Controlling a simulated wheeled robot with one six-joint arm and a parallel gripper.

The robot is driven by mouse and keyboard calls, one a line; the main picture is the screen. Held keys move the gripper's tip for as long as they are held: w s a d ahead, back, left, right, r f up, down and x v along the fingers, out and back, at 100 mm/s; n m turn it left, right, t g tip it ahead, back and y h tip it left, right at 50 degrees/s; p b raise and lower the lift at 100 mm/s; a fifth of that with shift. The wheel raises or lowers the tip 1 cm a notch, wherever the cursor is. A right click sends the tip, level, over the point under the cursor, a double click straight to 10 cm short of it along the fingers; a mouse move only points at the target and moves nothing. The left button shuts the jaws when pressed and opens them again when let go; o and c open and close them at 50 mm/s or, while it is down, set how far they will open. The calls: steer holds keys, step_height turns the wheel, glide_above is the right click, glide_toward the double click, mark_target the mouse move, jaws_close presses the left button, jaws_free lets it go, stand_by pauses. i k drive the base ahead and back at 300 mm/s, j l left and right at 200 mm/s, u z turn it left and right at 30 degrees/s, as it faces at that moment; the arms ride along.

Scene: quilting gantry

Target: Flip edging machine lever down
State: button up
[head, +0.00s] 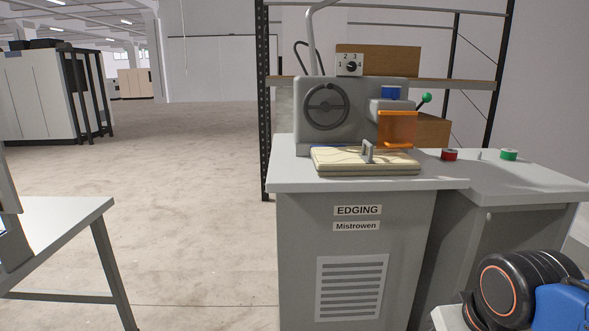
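The grey edging machine (355,105) stands on a cabinet labelled EDGING in the head view, right of centre. A lever with a green ball knob (427,97) sticks out at the machine's right side. Its short dark rod slants up and to the right, so the knob is the high end. The foot of the rod is hidden behind the orange guard. My gripper is not in view, and nothing is seen touching the lever.
An orange see-through guard (397,129) sits left of the lever. A stack of cream cloth (365,162) lies under the presser foot. Red (449,155) and green (508,155) spools stand on the right-hand top. Open floor (190,180) lies left; a shelf rack stands behind.

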mark_target(427, 97)
steer(key=i+j+z, duration=1)
steer(key=j, duration=0.3)
